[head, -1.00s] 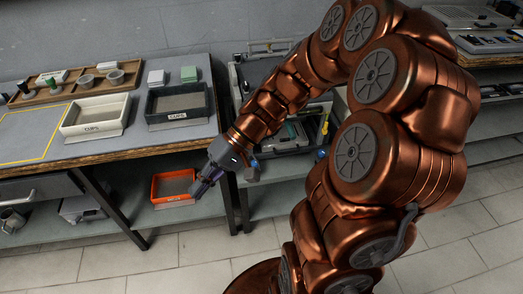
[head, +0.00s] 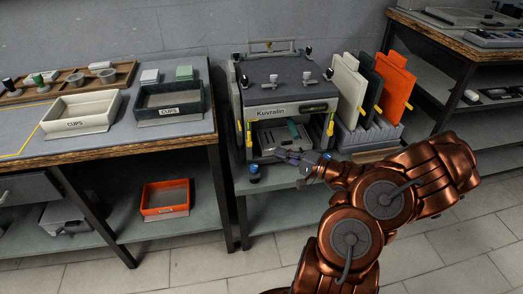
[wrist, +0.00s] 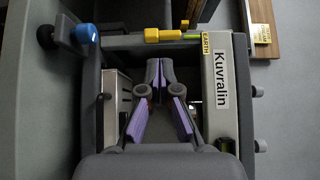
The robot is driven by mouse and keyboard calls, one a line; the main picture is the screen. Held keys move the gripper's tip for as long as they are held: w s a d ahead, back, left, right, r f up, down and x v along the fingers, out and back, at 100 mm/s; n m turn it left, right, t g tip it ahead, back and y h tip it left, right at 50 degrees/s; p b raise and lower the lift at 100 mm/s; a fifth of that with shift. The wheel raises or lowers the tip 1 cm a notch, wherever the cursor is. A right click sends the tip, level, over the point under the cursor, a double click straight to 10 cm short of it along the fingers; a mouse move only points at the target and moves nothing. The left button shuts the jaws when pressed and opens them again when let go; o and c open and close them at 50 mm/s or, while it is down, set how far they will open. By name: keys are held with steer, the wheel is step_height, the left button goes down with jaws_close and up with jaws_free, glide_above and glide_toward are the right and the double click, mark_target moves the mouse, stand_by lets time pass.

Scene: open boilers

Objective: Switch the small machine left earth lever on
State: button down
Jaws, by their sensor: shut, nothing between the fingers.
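The small machine, marked Kuvralin (head: 284,88), stands on the lower bench in the head view. Its left earth lever (head: 249,136) is yellow and hangs down at the left edge of the front. In the wrist view this lever (wrist: 163,35) lies along the machine's edge at the top of the picture, beside an EARTH label (wrist: 206,43). My gripper (head: 274,153) is in front of the machine's open lower bay. In the wrist view my gripper (wrist: 159,65) is shut and empty, its tips just below the lever in the picture. I cannot tell whether they touch it.
A second yellow lever (head: 330,126) hangs at the machine's right front. A blue knob (head: 254,173) sticks out at lower left. A rack (head: 370,138) with white, dark and orange panels stands to the right. An orange tray (head: 166,199) sits on the left lower shelf.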

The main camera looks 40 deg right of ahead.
mark_target(249, 139)
steer(key=shift+s+d+f+m+h, duration=0.2)
steer(key=shift+d+f, duration=0.1)
steer(key=shift+d, duration=0.1)
steer(key=shift+s+d+f+m+h, duration=0.1)
steer(key=shift+d+f+h, duration=0.1)
steer(key=shift+d+f, duration=0.15)
steer(key=shift+w, duration=0.1)
steer(key=x, duration=1)
steer(key=shift+r+b, duration=0.15)
steer(key=shift+b, duration=0.2)
